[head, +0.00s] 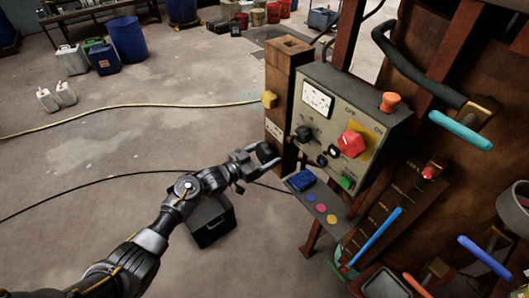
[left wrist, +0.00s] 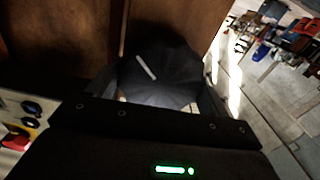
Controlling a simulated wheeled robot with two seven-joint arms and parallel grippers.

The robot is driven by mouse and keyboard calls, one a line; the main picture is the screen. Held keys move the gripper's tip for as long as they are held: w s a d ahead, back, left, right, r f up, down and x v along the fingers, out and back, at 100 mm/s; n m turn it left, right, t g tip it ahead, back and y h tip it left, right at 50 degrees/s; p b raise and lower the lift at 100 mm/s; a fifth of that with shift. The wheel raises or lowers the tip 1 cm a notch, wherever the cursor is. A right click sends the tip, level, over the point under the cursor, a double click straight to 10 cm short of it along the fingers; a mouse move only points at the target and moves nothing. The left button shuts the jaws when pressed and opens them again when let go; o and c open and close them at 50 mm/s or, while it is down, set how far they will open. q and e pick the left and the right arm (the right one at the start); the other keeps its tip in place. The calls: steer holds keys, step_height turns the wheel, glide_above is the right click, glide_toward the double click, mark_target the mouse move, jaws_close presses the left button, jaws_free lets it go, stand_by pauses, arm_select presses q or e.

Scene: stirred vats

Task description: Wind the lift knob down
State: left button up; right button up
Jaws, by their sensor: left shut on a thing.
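The lift knob is a dark, ridged round knob with a white pointer line, large in the left wrist view (left wrist: 160,78). The white line slants there from upper left to lower right. My left gripper (head: 264,158) is at the lower part of the wooden post, left of the control box. Its jaws are shut around the knob, which shows in the head view only as a dark shape between the fingers. The fingers hide part of its rim in the wrist view. My right gripper is in neither view.
The grey control box (head: 374,115) with a red switch (head: 351,143), a gauge and smaller knobs stands just right of my gripper. A shelf with a blue pad (head: 301,180) juts out below. A black crate (head: 212,226) lies beneath my forearm. Open floor is to the left.

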arm_select(q)
steer(key=n+p, duration=0.2)
steer(key=n, duration=0.4)
steer(key=shift+a+n, duration=0.1)
steer(key=shift+n, duration=0.2)
steer(key=n+p, duration=0.1)
steer(key=n, duration=0.2)
steer(key=shift+p, duration=0.35)
steer(key=n+p, duration=0.1)
steer(key=n, duration=0.3)
steer(key=shift+w+f, duration=0.1)
steer(key=n+p, duration=0.2)
steer(key=n, duration=0.4)
steer(key=shift+f, duration=0.15)
steer(key=n+p, duration=0.1)
steer(key=n, duration=0.5)
steer(key=shift+f+n, duration=0.1)
steer(key=shift+n, duration=0.2)
